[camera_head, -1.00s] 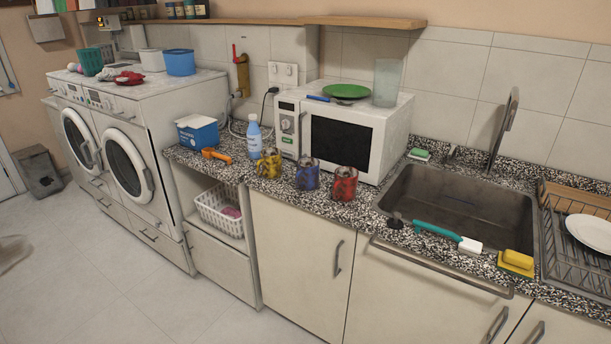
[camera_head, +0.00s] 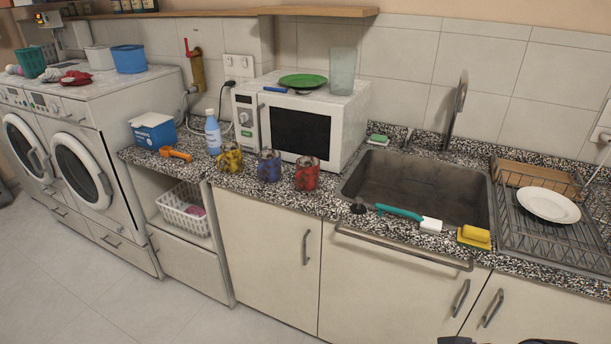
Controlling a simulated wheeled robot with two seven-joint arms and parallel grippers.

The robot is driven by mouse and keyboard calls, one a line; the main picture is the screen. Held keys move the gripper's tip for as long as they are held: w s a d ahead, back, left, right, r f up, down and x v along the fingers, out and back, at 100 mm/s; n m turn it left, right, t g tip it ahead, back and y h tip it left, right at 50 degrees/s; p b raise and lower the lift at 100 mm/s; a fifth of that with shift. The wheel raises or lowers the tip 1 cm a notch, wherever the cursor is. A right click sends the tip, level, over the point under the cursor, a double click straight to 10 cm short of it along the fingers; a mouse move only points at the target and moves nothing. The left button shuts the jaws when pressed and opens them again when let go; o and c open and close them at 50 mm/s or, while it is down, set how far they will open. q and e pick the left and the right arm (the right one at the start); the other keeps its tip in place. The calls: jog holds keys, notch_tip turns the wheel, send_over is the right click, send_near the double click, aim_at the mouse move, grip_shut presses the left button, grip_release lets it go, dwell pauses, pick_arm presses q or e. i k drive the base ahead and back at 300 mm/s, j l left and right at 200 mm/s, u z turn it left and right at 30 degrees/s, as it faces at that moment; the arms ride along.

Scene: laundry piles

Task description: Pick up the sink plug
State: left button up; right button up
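A small dark object that looks like the sink plug (camera_head: 358,207) sits on the speckled counter at the front left edge of the sink (camera_head: 415,183). It is just left of a teal-handled brush (camera_head: 402,215) and right of a red mug (camera_head: 307,175). Neither of my grippers is clearly in view. A dark sliver shows at the bottom edge, right of centre, and I cannot tell what it is.
A yellow sponge (camera_head: 474,237) lies right of the brush. A dish rack (camera_head: 545,232) with a white plate (camera_head: 548,204) stands right of the sink. A blue mug (camera_head: 269,166), yellow mug (camera_head: 229,158) and microwave (camera_head: 300,125) are on the left. Floor is clear at lower left.

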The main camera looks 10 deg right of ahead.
aim_at(358, 208)
jog(key=i, duration=1.2)
jog(key=l+z, duration=0.05)
